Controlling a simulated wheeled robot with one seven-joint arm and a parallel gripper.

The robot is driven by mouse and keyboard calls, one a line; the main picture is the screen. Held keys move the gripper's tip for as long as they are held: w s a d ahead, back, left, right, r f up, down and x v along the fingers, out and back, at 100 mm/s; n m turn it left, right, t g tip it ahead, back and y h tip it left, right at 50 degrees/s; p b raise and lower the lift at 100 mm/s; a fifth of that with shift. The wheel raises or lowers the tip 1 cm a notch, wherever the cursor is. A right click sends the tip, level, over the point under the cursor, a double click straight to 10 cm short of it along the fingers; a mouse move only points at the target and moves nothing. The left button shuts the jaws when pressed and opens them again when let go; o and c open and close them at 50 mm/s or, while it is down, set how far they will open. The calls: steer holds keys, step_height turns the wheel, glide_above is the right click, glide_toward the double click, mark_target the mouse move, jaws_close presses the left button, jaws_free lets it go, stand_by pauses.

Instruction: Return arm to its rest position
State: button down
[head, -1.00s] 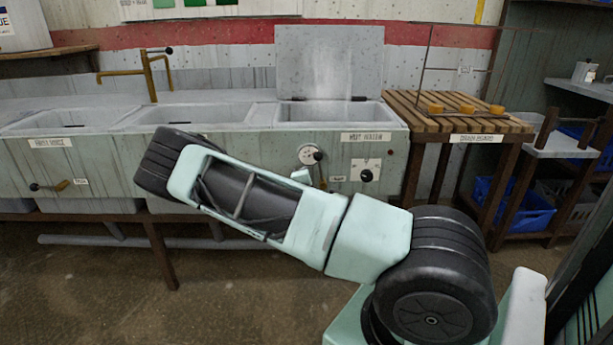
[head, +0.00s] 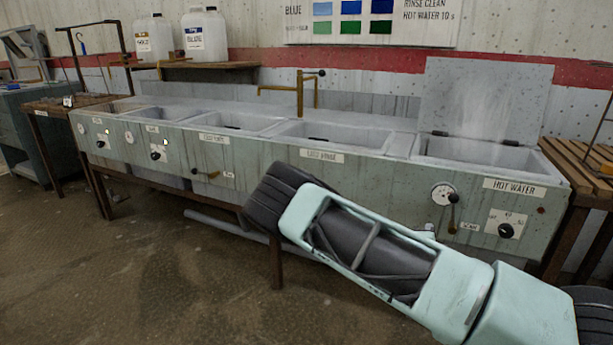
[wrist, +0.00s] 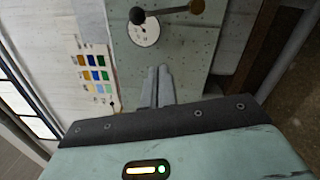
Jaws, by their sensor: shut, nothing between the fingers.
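My gripper (wrist: 158,88) shows in the wrist view, its two grey fingers together with nothing between them. Beyond the fingertips is the front panel of the sink unit, with a round white dial (wrist: 143,28) and a lever close to it. In the head view my arm stretches across the lower right, in front of the sink unit (head: 350,185). The gripper itself is mostly hidden there behind my arm.
The hot water basin (head: 480,155) has its lid (head: 490,95) raised. A slatted wooden table (head: 590,165) stands at the right. White jugs (head: 205,35) sit on a shelf (head: 215,66). The floor (head: 120,270) at the lower left is clear.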

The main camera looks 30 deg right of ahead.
steer(key=a+f+m+g+y, duration=0.3)
steer(key=a+f+y, duration=0.1)
steer(key=a, duration=0.5)
steer(key=a+f+m+g+y, duration=0.3)
steer(key=a+f+m+y, duration=0.15)
steer(key=a, duration=0.45)
steer(key=s+a+r+n+g+y, duration=0.1)
steer(key=s+a+r+y, duration=0.25)
steer(key=a, duration=0.65)
steer(key=s+a+r+g+y, duration=0.1)
steer(key=s+a+r+y, duration=0.2)
steer(key=a, duration=0.6)
steer(key=s+a+r+n+g, duration=0.2)
steer(key=s+a+r, duration=0.1)
steer(key=s+r, duration=0.45)
steer(key=s+a+r+n+g, duration=0.1)
steer(key=s+a+r+n, duration=0.1)
steer(key=s+a+r, duration=0.4)
step_height(320, 180, up, 24)
steer(key=s+d+p, duration=0.2)
steer(key=p, duration=2)
steer(key=shift+d+p, duration=0.35)
steer(key=shift+d, duration=0.05)
